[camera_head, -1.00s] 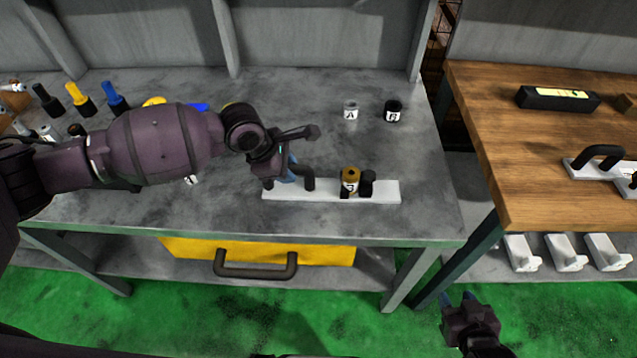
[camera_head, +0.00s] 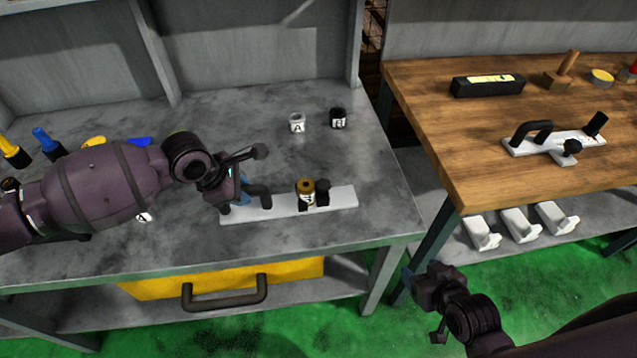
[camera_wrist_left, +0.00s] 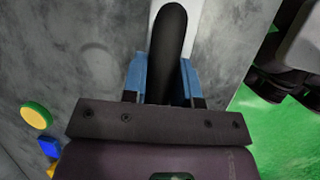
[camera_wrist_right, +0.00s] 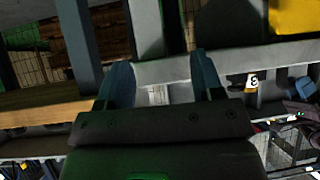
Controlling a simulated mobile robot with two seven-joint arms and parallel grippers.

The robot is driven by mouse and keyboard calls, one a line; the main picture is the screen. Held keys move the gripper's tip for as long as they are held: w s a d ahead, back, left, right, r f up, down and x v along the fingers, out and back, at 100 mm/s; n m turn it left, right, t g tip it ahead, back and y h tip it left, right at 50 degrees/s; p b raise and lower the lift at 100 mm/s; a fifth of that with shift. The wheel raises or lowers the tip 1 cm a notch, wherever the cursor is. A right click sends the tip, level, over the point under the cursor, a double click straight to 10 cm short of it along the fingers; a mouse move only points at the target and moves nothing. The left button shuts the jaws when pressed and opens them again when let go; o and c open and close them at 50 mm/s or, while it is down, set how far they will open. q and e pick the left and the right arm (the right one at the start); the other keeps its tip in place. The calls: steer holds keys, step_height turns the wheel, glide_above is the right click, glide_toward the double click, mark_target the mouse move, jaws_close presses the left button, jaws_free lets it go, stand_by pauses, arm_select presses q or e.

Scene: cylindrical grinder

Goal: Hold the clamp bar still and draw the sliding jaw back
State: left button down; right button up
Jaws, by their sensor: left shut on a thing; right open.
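A long white bar (camera_head: 342,198) lies on the grey metal bench with a black arched handle (camera_head: 262,190) at its left end. My left gripper (camera_head: 240,193) is shut on this handle; in the left wrist view the handle (camera_wrist_left: 172,45) sits between its blue fingers (camera_wrist_left: 165,75). A brown labelled cylinder (camera_head: 306,190) and a black knob (camera_head: 322,190) stand near the bar's middle. I cannot tell which part is the sliding jaw. My right gripper (camera_head: 416,282) is open and empty, low in front of the gap between the benches; its spread fingers (camera_wrist_right: 163,78) show in the right wrist view.
On the wooden bench (camera_head: 440,130) at right are a second white fixture (camera_head: 552,143) with a black handle and a black box (camera_head: 487,86). Cups A (camera_head: 297,123) and B (camera_head: 338,118) stand behind the bar. A yellow drawer (camera_head: 300,269) is below.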

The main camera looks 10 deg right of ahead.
mark_target(323, 184)
steer(key=w+a+r+y, duration=0.1)
steer(key=w+a+r+n+g+y, duration=0.1)
steer(key=w+r, duration=0.1)
steer(key=w+a+r+y, duration=0.1)
steer(key=w+r, duration=0.1)
steer(key=shift+r+n+g, duration=0.25)
steer(key=shift+n+g, duration=0.05)
steer(key=shift+n, duration=0.1)
steer(key=w+a+r+n+y, duration=0.1)
steer(key=r, duration=0.1)
steer(key=w+a+r+n+g, duration=0.1)
steer(key=r, duration=0.1)
steer(key=w+a+r+n+g+y, duration=0.1)
steer(key=r, duration=0.1)
steer(key=shift+w+a+y, duration=0.1)
steer(key=shift+a+y, duration=0.1)
steer(key=shift+y, duration=0.1)
steer(key=w+a+r+n+g, duration=0.2)
steer(key=w+a+r+n, duration=0.1)
steer(key=w+r+n, duration=0.3)
steer(key=shift+m+y, duration=0.4)
steer(key=x, duration=0.7)
steer(key=w+r+x, duration=0.1)
steer(key=x, duration=0.3)
steer(key=shift+a, duration=0.5)
steer(key=shift+c, duration=0.2)
